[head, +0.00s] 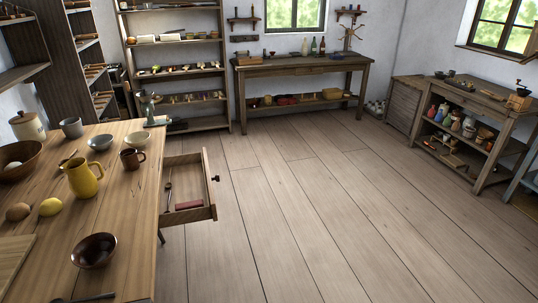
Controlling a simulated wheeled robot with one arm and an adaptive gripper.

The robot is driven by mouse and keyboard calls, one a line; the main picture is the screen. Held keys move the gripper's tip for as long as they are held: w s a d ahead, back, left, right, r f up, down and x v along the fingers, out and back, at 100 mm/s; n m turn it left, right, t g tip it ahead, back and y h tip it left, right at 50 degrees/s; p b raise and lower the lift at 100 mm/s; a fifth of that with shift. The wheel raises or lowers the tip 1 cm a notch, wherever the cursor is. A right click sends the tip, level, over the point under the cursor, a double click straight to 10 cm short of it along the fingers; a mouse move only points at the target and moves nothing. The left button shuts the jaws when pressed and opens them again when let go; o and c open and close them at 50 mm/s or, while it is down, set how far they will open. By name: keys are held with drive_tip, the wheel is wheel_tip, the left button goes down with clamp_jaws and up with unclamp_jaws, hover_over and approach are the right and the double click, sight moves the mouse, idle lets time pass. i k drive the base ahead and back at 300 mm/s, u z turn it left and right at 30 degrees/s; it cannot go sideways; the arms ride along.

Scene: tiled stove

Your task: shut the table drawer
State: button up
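The table drawer (207,183) is pulled out from the right side of the wooden table (130,222) at the left. Its front panel faces right and has a small dark knob (215,179). Inside the drawer lie a dark red block-like item (189,205) and a thin dark utensil (168,196). My gripper is not in view.
Open wooden floor (310,220) lies right of the drawer. A workbench (300,66) stands at the back wall and a shelf table (470,105) at the right.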

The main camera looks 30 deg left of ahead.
sight(191, 178)
drive_tip(key=u, duration=0.1)
drive_tip(key=i, duration=1.5)
drive_tip(key=u, duration=1.55)
drive_tip(key=i, duration=0.8)
drive_tip(key=u, duration=1.3)
drive_tip(key=i, duration=1)
drive_tip(key=z, duration=0.05)
